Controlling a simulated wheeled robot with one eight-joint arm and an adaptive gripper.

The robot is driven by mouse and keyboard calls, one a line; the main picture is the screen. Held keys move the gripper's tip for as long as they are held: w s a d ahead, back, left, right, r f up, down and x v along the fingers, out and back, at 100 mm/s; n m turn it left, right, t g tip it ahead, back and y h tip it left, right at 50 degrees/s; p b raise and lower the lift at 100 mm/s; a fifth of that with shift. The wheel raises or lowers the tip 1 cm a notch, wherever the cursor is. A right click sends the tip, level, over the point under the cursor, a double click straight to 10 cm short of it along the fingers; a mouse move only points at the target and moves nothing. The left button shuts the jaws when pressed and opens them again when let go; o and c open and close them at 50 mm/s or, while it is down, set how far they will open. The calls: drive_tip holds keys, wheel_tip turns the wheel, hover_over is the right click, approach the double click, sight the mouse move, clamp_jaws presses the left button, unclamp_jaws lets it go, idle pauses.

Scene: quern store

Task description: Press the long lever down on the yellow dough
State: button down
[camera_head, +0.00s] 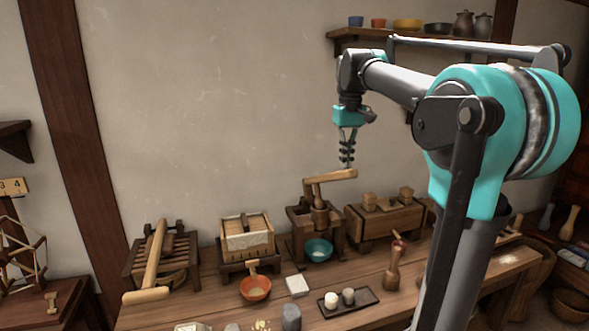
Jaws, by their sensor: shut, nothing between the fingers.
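A wooden press (298,220) stands at the back of the table. Its long wooden lever (330,177) lies almost level, slightly raised at its right end, above an upright wooden plunger (320,213). My gripper (347,164) points straight down, shut and empty, with its tips right over the lever's right part. Whether the tips touch the lever I cannot tell. I cannot make out yellow dough in the press; its inside is hidden from here. A teal bowl (319,247) with pale contents sits under the press.
A boxy wooden press (246,242) and a slatted rack (187,250) stand left; a wooden block stand (384,222) is close right. A wall shelf (361,34) hangs above.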

drive_tip(key=shift+f, duration=1.6)
drive_tip(key=shift+s+d+f, duration=0.15)
drive_tip(key=shift+s+f, duration=0.35)
drive_tip(key=shift+f, duration=0.25)
drive_tip(key=shift+s+d+f, duration=0.15)
drive_tip(key=shift+s+f, duration=0.3)
drive_tip(key=shift+f, duration=0.25)
drive_tip(key=s+d+f, duration=0.1)
drive_tip(key=s+f, duration=0.2)
drive_tip(key=f, duration=0.4)
drive_tip(key=shift+s+d, duration=0.15)
drive_tip(key=shift+s, duration=0.25)
idle(3.8)
